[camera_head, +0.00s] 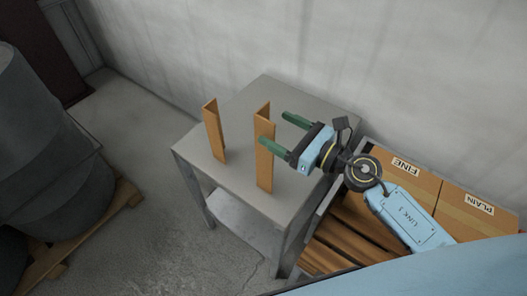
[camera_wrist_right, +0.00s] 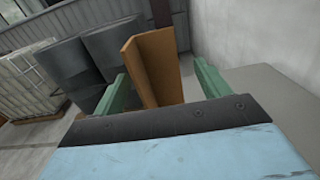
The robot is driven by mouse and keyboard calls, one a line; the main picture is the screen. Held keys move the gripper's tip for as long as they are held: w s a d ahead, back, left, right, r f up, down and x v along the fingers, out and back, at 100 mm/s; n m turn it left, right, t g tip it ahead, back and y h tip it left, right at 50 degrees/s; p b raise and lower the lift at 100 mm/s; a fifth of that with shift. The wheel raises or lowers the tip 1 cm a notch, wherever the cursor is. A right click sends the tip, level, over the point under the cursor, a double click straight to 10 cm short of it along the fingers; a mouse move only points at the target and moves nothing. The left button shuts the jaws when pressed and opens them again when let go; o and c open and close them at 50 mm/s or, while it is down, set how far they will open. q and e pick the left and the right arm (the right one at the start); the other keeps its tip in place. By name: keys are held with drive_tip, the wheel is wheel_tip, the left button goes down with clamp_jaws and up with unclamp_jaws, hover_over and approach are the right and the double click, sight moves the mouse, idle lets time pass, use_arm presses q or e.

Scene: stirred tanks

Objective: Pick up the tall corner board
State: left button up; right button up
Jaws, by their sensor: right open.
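Two brown, V-shaped corner boards stand upright on a small grey table (camera_head: 232,172). The taller corner board (camera_head: 265,160) is the right one; the shorter corner board (camera_head: 214,132) stands to its left. My right gripper (camera_head: 276,129) is open, its green fingers pointing left at the upper part of the taller board. The near finger overlaps that board's edge in the head view. In the right wrist view a board (camera_wrist_right: 152,65) shows between the two fingers, with gaps on both sides. I cannot tell how deep it sits between them. My left gripper is not in view.
Cardboard boxes labelled FINE (camera_head: 405,178) and PLAIN (camera_head: 478,212) sit on the right, beside wooden slats (camera_head: 352,238). A pale wall (camera_head: 330,50) rises behind the table. Grey drums (camera_head: 45,150) stand on a pallet at the left. The floor between is clear.

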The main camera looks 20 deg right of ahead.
drive_tip(key=x, duration=0.3)
drive_tip(key=p+x, duration=0.1)
drive_tip(key=x, duration=0.1)
drive_tip(key=shift+r, duration=0.25)
drive_tip(key=shift+c, duration=0.3)
drive_tip(key=c, duration=1.3)
